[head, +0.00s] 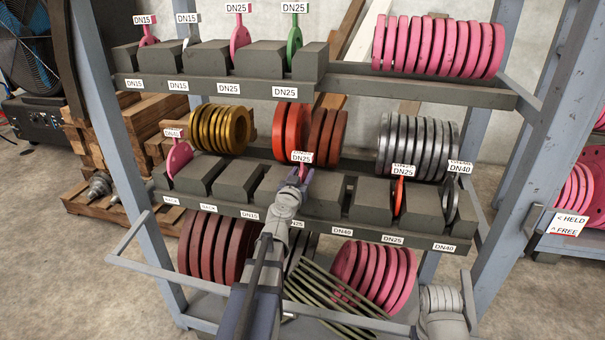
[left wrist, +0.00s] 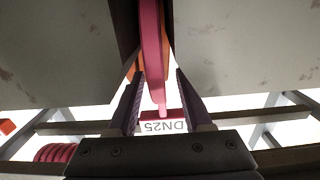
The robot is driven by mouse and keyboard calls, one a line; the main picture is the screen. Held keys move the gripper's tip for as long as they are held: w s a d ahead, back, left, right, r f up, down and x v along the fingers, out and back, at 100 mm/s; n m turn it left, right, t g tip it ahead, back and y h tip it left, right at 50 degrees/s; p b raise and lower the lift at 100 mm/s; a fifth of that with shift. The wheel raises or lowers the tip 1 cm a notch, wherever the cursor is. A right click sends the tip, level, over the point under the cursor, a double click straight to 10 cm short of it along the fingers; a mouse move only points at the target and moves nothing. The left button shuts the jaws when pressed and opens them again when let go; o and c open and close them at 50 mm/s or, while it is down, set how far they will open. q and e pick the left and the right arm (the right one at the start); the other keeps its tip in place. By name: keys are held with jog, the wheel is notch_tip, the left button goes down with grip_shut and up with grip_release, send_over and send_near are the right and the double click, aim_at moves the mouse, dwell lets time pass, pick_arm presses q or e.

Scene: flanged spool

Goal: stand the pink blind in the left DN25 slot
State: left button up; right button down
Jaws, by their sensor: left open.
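The pink blind with a DN25 tag (head: 302,157) stands in the middle shelf's row of grey blocks, above the left DN25 label (head: 296,223) of that shelf. My left gripper (head: 297,178) hides most of it in the head view. In the left wrist view the pink blind (left wrist: 152,55) stands upright in the gap between two grey blocks, its tag (left wrist: 163,126) near the gripper. My left gripper (left wrist: 153,100) is open, with one finger on each side of the blind's handle and gaps showing. The slot's bottom is hidden. My right gripper is not in view.
An orange DN25 blind (head: 398,195) and a grey DN40 blind (head: 451,200) stand to the right on this shelf; a pink blind (head: 179,158) stands at its left end. The upper shelf (head: 420,90) overhangs behind. Spare discs (head: 417,145) fill the rack. A rail (head: 128,235) runs in front.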

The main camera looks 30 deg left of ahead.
pick_arm(q)
jog(key=v, duration=0.7)
jog(key=shift+s, duration=0.15)
jog(key=shift+r, duration=0.1)
dwell(0.4)
